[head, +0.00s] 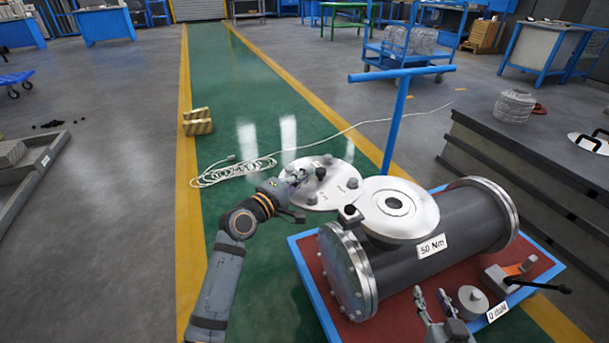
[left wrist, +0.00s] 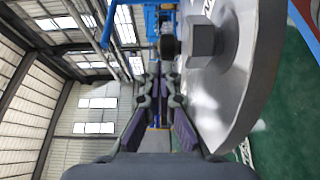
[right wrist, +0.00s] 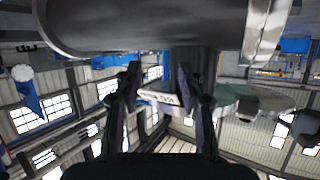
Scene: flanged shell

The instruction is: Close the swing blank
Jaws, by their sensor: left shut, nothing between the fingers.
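The swing blank (head: 336,192) is a round light-grey disc with lettering and knobs on top. It lies beside the shell's round top flange (head: 412,225), swung off to its left, and the flange's dark centre hole is uncovered. The dark grey shell (head: 460,222) lies on its side. My left gripper (head: 298,180) is shut and empty at the blank's left part; contact is unclear. The blank's edge and a bolt-like knob fill the right of the left wrist view (left wrist: 240,100). My right gripper (head: 433,296) is open and empty in front of the shell, also in the right wrist view (right wrist: 160,75).
The shell stands on a blue-edged cart with a red top (head: 310,277). A blue T-shaped post (head: 398,125) rises behind the flange. A lever device (head: 510,275) and a round weight-like part (head: 470,300) sit at the cart's front right. Grey steps (head: 530,165) stand right.

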